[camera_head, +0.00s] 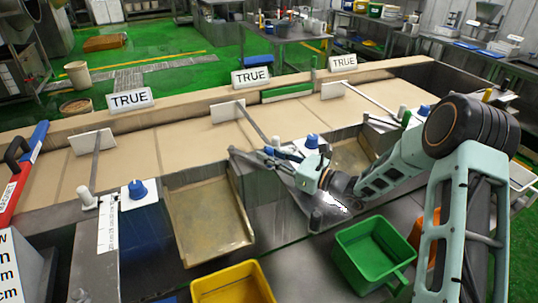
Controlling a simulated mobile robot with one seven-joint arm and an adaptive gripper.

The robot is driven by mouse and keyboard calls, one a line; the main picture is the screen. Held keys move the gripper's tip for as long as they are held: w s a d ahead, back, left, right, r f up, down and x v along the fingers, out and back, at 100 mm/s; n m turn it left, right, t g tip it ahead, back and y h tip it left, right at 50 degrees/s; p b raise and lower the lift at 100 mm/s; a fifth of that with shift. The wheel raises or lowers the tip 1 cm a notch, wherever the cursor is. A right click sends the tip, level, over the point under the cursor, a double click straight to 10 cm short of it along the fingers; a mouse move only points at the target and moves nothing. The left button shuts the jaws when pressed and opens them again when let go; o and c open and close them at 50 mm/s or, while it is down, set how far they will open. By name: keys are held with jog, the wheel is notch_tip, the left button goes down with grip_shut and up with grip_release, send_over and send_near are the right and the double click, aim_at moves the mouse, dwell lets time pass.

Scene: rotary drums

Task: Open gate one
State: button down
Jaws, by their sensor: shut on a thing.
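Three gates lie along the beige conveyor (190,140), each a white plate on a thin bar: left gate (92,142), middle gate (228,111), right gate (333,90). No visible label tells which is gate one. Three white signs reading TRUE stand along the back rail: left (130,98), middle (250,76), right (343,62). My gripper (277,154) is at the near end of the middle gate's bar, beside a blue knob (312,141). It appears shut on the middle gate's handle, mostly hidden by the fingers.
A tan chute (208,222) slopes toward the front. A yellow bin (233,284) and green bin (374,252) stand below. A red-and-blue tool (20,175) lies left.

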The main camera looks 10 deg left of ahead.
jog(key=s+a+b, duration=0.1)
jog(key=s+a, duration=0.2)
jog(key=s, duration=0.2)
jog(key=shift+a+b, duration=0.25)
jog(key=shift+b, duration=0.15)
jog(key=shift+s+f, duration=0.1)
jog(key=c, duration=1.7)
grip_release()
jog(key=shift+d, duration=0.1)
jog(key=shift+c, duration=0.2)
notch_tip(320, 180, up, 10)
